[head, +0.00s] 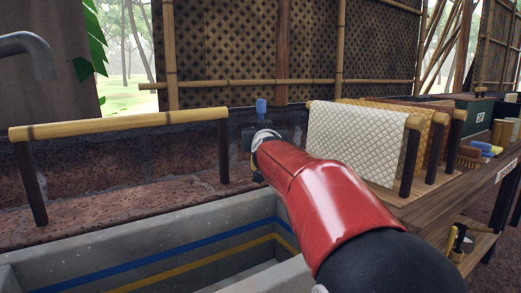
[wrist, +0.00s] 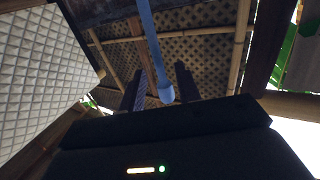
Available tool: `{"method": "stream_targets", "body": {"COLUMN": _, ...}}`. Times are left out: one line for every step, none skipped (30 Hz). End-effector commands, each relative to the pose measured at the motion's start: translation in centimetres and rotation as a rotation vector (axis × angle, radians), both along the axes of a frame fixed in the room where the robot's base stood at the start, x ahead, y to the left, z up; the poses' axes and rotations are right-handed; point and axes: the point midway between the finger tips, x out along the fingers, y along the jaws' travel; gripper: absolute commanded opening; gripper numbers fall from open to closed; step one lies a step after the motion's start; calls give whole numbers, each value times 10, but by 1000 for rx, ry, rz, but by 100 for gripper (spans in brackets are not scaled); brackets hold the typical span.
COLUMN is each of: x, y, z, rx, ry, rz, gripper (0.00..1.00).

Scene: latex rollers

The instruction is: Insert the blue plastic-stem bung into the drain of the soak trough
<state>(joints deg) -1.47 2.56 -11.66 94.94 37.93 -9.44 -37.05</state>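The blue bung shows in the head view as a blue knob (head: 261,106) on a thin stem, upright just above my gripper (head: 264,132). In the wrist view, which looks upside down, the blue stem (wrist: 152,40) runs from the top edge to a rounded end between the dark fingers of my gripper (wrist: 158,80). The fingers stand apart, with a visible gap on both sides of the stem. The bung's lower end is hidden. The grey soak trough (head: 130,255), with blue and yellow lines inside, lies in front, left of my red arm. Its drain is not visible.
A bamboo rail (head: 120,123) on dark posts stands over the brick ledge at left. Right of my gripper, a white quilted cloth (head: 355,140) and brown cloths hang on a rack on a wooden bench (head: 440,195). A lattice screen (head: 225,50) stands behind.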

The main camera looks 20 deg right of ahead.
Motion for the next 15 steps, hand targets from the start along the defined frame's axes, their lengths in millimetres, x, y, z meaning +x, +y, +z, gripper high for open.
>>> {"method": "stream_targets", "body": {"x": 7, "y": -2, "z": -2, "rx": -1, "ry": 1, "rz": -1, "gripper": 33}}
{"method": "stream_targets", "body": {"x": 10, "y": -3, "z": -2, "rx": -2, "ry": 2, "rz": -1, "gripper": 33}}
{"method": "stream_targets", "body": {"x": 14, "y": -5, "z": -3, "rx": -1, "ry": 1, "rz": 0, "gripper": 33}}
{"method": "stream_targets", "body": {"x": 17, "y": -6, "z": -3, "rx": -1, "ry": 1, "rz": 0, "gripper": 33}}
{"method": "stream_targets", "body": {"x": 21, "y": -8, "z": -4, "rx": 0, "ry": 2, "rz": -1, "gripper": 33}}
{"method": "stream_targets", "body": {"x": 27, "y": -10, "z": -3, "rx": -1, "ry": 1, "rz": -2, "gripper": 33}}
{"method": "stream_targets", "body": {"x": 32, "y": -12, "z": -4, "rx": 0, "ry": 2, "rz": -2, "gripper": 33}}
{"method": "stream_targets", "body": {"x": 36, "y": -14, "z": -4, "rx": 1, "ry": 2, "rz": -1, "gripper": 33}}
{"method": "stream_targets", "body": {"x": 42, "y": -16, "z": -3, "rx": 1, "ry": 2, "rz": -1, "gripper": 33}}
{"method": "stream_targets", "body": {"x": 46, "y": -17, "z": -2, "rx": 1, "ry": 2, "rz": -1, "gripper": 33}}
{"method": "stream_targets", "body": {"x": 49, "y": -18, "z": -1, "rx": 0, "ry": 1, "rz": -1, "gripper": 33}}
{"method": "stream_targets", "body": {"x": 53, "y": -19, "z": -2, "rx": 1, "ry": 2, "rz": -1, "gripper": 33}}
{"method": "stream_targets", "body": {"x": 55, "y": -19, "z": -1, "rx": 0, "ry": 1, "rz": 0, "gripper": 33}}
{"method": "stream_targets", "body": {"x": 56, "y": -20, "z": -1, "rx": 0, "ry": 1, "rz": 0, "gripper": 33}}
{"method": "stream_targets", "body": {"x": 57, "y": -20, "z": -1, "rx": 0, "ry": 1, "rz": 0, "gripper": 33}}
